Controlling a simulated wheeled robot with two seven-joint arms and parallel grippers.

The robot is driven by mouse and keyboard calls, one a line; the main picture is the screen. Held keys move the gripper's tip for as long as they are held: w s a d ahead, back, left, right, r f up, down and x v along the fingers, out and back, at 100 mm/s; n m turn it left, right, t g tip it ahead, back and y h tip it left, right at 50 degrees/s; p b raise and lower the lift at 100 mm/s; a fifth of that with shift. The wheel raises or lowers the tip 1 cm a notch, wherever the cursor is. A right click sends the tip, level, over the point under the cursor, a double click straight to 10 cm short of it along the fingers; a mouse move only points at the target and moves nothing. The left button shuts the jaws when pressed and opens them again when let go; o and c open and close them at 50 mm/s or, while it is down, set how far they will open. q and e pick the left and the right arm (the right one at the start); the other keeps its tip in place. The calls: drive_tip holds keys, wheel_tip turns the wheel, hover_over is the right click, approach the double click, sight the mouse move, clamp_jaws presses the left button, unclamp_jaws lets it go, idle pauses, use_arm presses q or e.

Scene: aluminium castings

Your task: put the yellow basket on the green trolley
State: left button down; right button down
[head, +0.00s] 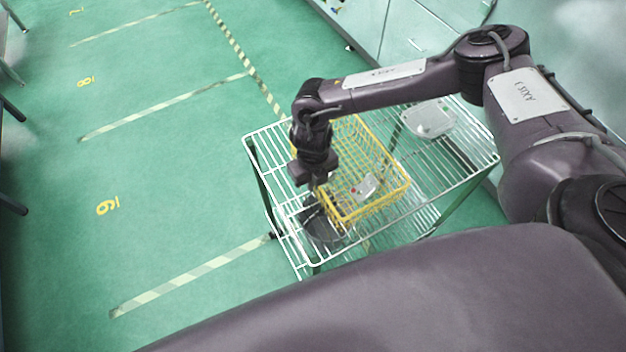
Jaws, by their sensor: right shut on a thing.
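The yellow wire basket (375,208) is over the left-middle part of a wire-shelf trolley (465,165). The trolley's wires look white to pale green against the green floor. A small silvery casting (364,187) with a red spot lies in the basket. My right gripper (319,186) points down and is shut on the basket's left rim. The fingertips are partly hidden against the rim. I cannot tell whether the basket's bottom touches the wire shelf. My left gripper is not in view.
A pale casting (429,119) lies on the trolley's far right part. A dark round thing (322,222) shows at the trolley's near left, its level unclear. Pale cabinets (385,35) stand behind. The green floor to the left is clear, with striped tape lines.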

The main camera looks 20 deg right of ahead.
drive_tip(key=c, duration=1.6)
unclamp_jaws()
wheel_tip(320, 180, up, 11)
drive_tip(key=b, duration=0.3)
drive_tip(key=shift+b, duration=0.3)
drive_tip(key=shift+r, duration=0.6)
